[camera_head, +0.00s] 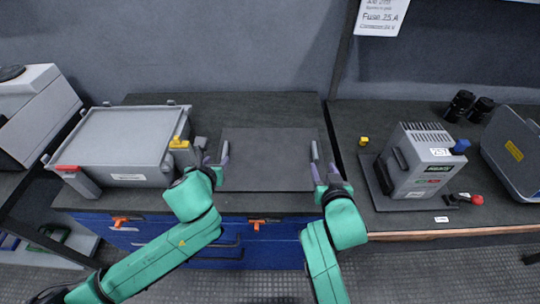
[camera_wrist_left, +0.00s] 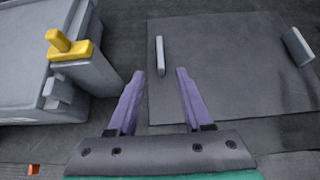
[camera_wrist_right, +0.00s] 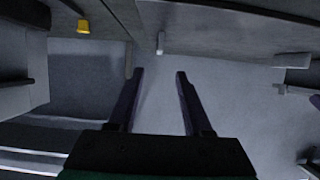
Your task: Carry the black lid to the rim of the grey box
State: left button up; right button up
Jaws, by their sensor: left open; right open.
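The black lid (camera_head: 268,150) lies flat on the dark worktop in the middle of the head view. Pale grey upright handles stand near its left and right edges; the left one (camera_wrist_left: 160,55) shows ahead between my left fingers. The grey box (camera_head: 125,178) stands to the left of the lid, with a rim around its top. My left gripper (camera_head: 216,160) is open and empty at the lid's left edge. It also shows in the left wrist view (camera_wrist_left: 160,74). My right gripper (camera_head: 323,170) is open and empty near the right handle (camera_head: 315,151), and shows in the right wrist view (camera_wrist_right: 160,73).
A yellow clip (camera_head: 180,142) and a red one (camera_head: 67,168) sit on posts at the box's corners. A grey finned device (camera_head: 420,165) stands on the right bench, with a small yellow piece (camera_head: 363,141) near it. Blue drawers (camera_head: 205,250) are below the worktop.

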aim_at(224, 151)
pick_arm(q)
jog(key=x, duration=1.2)
jog(key=shift+w+f, duration=0.25)
jog(key=shift+w, duration=0.05)
pick_arm(e)
jog(key=x, duration=1.2)
jog(key=shift+w, duration=0.35)
pick_arm(q)
grip_shut()
pick_arm(e)
grip_shut()
